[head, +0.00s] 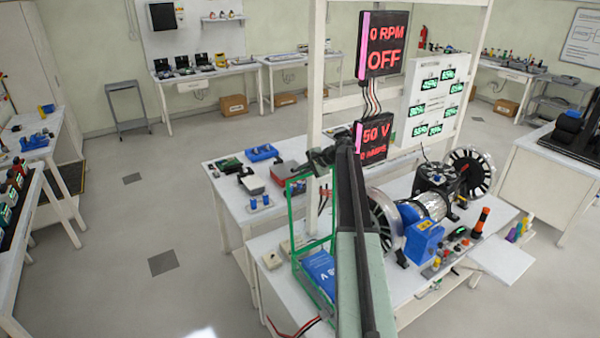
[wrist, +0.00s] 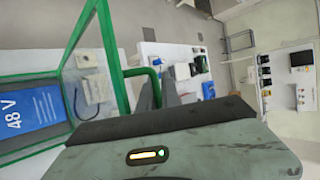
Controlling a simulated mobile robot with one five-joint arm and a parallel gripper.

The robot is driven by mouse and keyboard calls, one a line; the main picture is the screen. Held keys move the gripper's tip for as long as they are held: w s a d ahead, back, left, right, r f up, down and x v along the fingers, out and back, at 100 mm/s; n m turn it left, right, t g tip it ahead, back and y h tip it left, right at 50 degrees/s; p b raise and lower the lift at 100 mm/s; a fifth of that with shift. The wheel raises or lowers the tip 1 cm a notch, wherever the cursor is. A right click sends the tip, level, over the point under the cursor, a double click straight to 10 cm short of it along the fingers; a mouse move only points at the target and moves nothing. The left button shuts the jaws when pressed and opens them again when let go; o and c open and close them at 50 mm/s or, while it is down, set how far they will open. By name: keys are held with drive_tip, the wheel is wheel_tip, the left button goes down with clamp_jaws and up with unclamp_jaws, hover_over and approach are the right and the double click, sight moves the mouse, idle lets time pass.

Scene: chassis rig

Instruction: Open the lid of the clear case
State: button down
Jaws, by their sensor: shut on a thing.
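The clear case (head: 294,232) has green edges and see-through sides. It stands at the near left end of the white workbench, with a blue 48 V block (head: 319,272) inside. The wrist view shows the green frame (wrist: 117,72) and the blue block (wrist: 30,122) at left. A green bar handle (wrist: 140,72) sticks out from the frame between my fingers. My gripper (head: 320,163) is at the case's top edge, shut on this handle. My own arm hides part of the case's right side.
Right of my arm stand a blue motor unit (head: 424,242) and spoked wheels (head: 470,172). White posts with a red OFF display (head: 384,46) rise just behind. A second bench (head: 232,200) with small parts lies beyond.

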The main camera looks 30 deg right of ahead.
drive_tip(key=shift+s+a+f, duration=0.1)
drive_tip(key=shift+f, duration=0.1)
idle(0.6)
drive_tip(key=c, duration=1.8)
unclamp_jaws()
drive_tip(key=shift+c, duration=0.2)
drive_tip(key=d+r+p, duration=0.4)
drive_tip(key=r+p, duration=0.4)
drive_tip(key=shift+a+r, duration=0.1)
